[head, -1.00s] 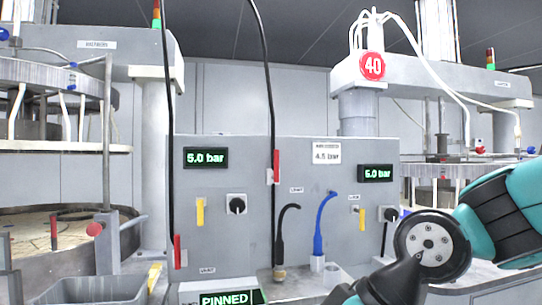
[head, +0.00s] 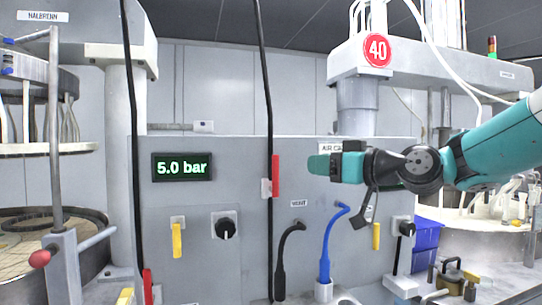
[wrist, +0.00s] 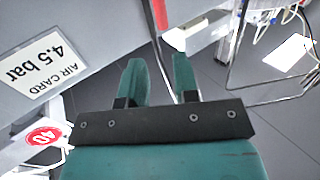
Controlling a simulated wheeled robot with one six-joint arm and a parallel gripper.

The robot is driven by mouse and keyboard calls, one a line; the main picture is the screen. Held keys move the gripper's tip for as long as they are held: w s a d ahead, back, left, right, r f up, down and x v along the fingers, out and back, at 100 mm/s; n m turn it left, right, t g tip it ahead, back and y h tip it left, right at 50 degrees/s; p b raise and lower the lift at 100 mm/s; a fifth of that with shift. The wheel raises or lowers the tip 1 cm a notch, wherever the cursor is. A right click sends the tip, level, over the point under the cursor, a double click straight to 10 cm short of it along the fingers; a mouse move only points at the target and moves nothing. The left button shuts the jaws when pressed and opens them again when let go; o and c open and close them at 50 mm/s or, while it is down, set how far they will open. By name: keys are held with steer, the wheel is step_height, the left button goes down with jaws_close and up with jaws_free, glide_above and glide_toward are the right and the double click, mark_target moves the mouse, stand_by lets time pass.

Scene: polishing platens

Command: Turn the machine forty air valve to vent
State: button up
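The red 40 sign (head: 376,50) marks the machine at the right. On the grey panel (head: 250,180), the right side has a yellow lever (head: 376,236) hanging down and a black knob (head: 406,228). The left side has another yellow lever (head: 177,240) and black knob (head: 225,227). I cannot tell which one is the air valve. The card (wrist: 42,65) appears upside down there, reading 4.5 bar.
A black hose (head: 284,255) and a blue hose (head: 332,240) stand out from the panel. A red handle (head: 276,175) sits beside a hanging black cable. A display (head: 182,167) reads 5.0 bar. Blue bins (head: 427,235) and a padlock-like item (head: 452,277) lie right.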

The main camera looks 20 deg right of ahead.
mark_target(278, 161)
steer(key=p+x, duration=0.5)
steer(key=x, duration=0.7)
steer(key=shift+w+a+r+p, duration=0.15)
steer(key=shift+a+p, duration=0.15)
steer(key=shift+w+a, duration=0.35)
steer(key=shift+w, duration=0.2)
jaws_close()
steer(key=shift+d+f, duration=0.15)
steer(key=shift+f, duration=0.05)
